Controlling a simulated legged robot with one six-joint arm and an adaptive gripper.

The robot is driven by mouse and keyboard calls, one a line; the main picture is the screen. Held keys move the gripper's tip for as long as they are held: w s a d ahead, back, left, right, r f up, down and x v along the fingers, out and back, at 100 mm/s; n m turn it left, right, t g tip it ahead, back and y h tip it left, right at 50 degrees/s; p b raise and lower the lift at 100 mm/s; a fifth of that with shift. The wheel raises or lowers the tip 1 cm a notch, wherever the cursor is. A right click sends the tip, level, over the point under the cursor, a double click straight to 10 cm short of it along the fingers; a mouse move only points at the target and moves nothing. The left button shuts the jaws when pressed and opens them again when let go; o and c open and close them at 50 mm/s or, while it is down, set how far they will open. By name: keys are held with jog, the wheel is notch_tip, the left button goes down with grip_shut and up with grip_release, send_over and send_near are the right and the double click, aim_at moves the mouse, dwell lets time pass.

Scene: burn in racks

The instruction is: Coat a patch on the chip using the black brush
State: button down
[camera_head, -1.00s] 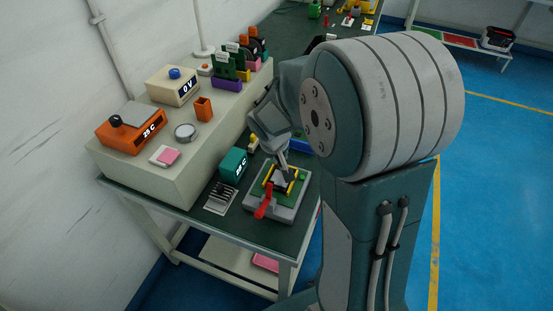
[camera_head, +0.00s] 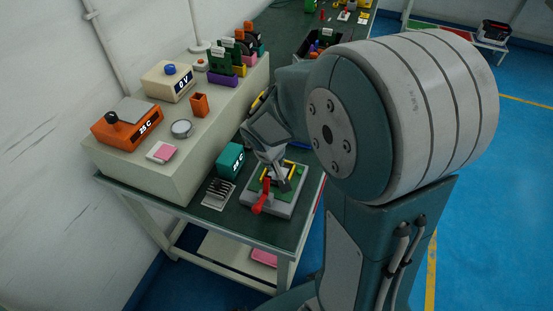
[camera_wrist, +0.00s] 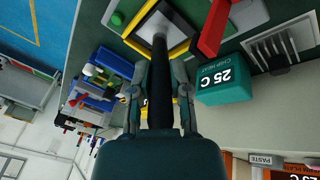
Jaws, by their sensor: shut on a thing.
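My gripper (camera_head: 274,165) is over the grey fixture (camera_head: 285,209) on the green bench. In the wrist view my gripper (camera_wrist: 158,75) is shut on the black brush (camera_wrist: 160,95), whose shaft points away from the palm. The brush's far end reaches the grey chip (camera_wrist: 150,24), which sits inside a yellow and black frame (camera_wrist: 183,47) on the fixture's green board. I cannot tell whether the tip touches the chip or whether any patch is coated. In the head view the gripper and brush hide much of the chip.
A red lever (camera_head: 260,202) stands on the fixture's near left side. A teal 25 C block (camera_head: 231,160) is close on the left, with a slotted grey plate (camera_head: 218,194) before it. A raised pale shelf (camera_head: 150,178) carries an orange 25 C device (camera_head: 127,128).

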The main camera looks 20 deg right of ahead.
jog(key=shift+s+a+f, duration=0.1)
jog(key=shift+s+a, duration=0.6)
jog(key=shift+s, duration=0.2)
jog(key=shift+d, duration=0.15)
jog(key=shift+w+d+r, duration=0.1)
jog(key=shift+w+d, duration=0.15)
jog(key=shift+w, duration=0.25)
jog(key=shift+w+d+r, duration=0.1)
jog(key=shift+w+d, duration=0.15)
jog(key=shift+w, duration=0.25)
jog(key=shift+w+d, duration=0.35)
jog(key=shift+d, duration=0.2)
jog(key=shift+w+d, duration=0.3)
jog(key=shift+d, duration=0.2)
jog(key=shift+w+d, duration=0.4)
jog(key=shift+w, duration=0.2)
jog(key=shift+r, duration=3)
